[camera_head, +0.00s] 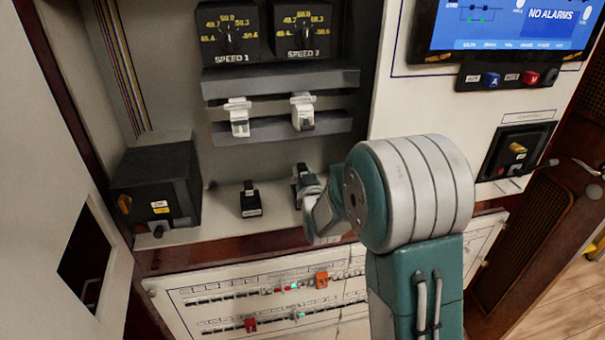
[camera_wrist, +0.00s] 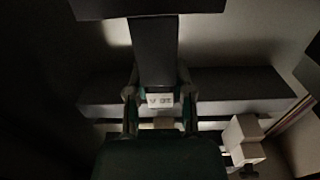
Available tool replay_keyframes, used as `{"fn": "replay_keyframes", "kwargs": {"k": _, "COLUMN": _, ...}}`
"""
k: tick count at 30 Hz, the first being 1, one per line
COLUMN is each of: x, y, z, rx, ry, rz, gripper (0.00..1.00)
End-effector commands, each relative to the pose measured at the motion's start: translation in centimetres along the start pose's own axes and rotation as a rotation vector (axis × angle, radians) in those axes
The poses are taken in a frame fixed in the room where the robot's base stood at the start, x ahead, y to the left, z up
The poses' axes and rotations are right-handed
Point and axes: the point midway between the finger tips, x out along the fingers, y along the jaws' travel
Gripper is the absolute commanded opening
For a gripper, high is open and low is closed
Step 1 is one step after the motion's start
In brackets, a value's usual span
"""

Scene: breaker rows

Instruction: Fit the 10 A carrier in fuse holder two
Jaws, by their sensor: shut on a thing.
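My gripper (camera_head: 309,190) is shut on a black carrier (camera_head: 300,171) at the right of the cabinet's bottom shelf. In the wrist view my gripper (camera_wrist: 160,108) has a finger on each side of the black carrier (camera_wrist: 157,55), whose white label (camera_wrist: 160,100) is small and appears upside down. The carrier is upright; I cannot tell whether it touches the shelf. A second black carrier (camera_head: 250,202) stands free to its left. Two white fuse holders, left (camera_head: 239,117) and right (camera_head: 302,111), sit between grey rails above. Their numbers are not readable.
Grey ducts (camera_head: 281,80) run above and below the holders. Speed dials (camera_head: 226,32) are higher up. A black box (camera_head: 157,183) stands on the left of the shelf. The open cabinet door (camera_head: 45,140) is at far left. A breaker panel (camera_head: 265,295) lies below.

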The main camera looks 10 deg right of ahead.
Motion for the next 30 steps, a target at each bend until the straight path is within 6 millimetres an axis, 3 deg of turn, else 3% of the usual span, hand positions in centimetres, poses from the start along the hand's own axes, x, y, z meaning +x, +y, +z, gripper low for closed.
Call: {"fn": "replay_keyframes", "kwargs": {"k": 30, "x": 0.75, "y": 0.63, "z": -0.36, "rx": -0.001, "ry": 0.014, "rz": 0.005, "gripper": 0.0}}
